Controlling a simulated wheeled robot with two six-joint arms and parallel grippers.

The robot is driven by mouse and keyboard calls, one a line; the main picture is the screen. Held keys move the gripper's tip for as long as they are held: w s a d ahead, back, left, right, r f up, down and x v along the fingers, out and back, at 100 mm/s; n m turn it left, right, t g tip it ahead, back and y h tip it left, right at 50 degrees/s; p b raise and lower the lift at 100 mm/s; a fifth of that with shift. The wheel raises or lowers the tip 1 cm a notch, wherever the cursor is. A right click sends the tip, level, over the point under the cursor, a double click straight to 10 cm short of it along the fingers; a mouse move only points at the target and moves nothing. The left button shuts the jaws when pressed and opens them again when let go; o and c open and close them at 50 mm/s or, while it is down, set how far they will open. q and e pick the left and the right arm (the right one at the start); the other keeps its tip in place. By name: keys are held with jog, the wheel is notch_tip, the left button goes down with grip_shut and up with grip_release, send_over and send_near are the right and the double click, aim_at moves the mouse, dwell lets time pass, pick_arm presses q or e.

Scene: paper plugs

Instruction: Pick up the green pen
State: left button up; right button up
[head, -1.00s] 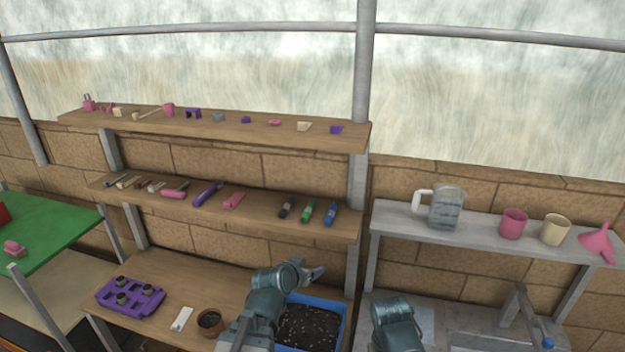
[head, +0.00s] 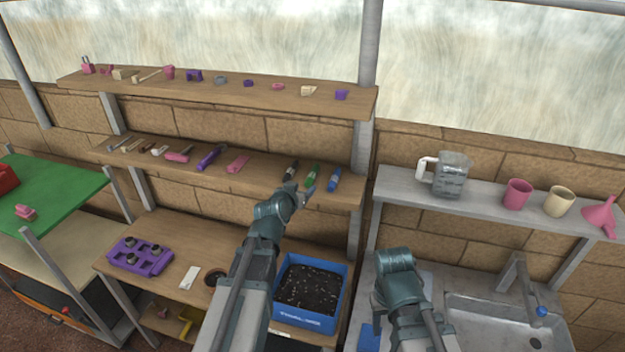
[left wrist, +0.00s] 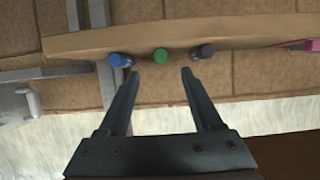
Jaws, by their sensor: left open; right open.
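The green pen (head: 313,176) lies on the middle wooden shelf (head: 262,179), between a black pen (head: 291,171) and a blue pen (head: 334,179). In the left wrist view the round end of the green pen (left wrist: 160,55) shows at the shelf edge. My left gripper (head: 302,191) is open and empty, just in front of the shelf by the pens. In the left wrist view its fingers (left wrist: 160,72) point at the shelf, with the green pen's end between their lines and a little beyond the tips. My right arm (head: 399,285) is in view, but its gripper's fingers are not visible.
In the left wrist view the blue pen (left wrist: 118,60) and black pen (left wrist: 203,51) lie close on either side. A blue bin of soil (head: 308,322) stands below. A metal post (head: 364,150) rises at the shelf's right end.

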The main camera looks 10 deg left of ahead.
aim_at(308, 182)
pick_arm(q)
jog(key=b+x, duration=0.2)
jog(key=x, duration=0.6)
jog(key=shift+r, duration=0.1)
jog(key=shift+s, duration=0.1)
jog(key=shift+c, duration=1)
grip_shut()
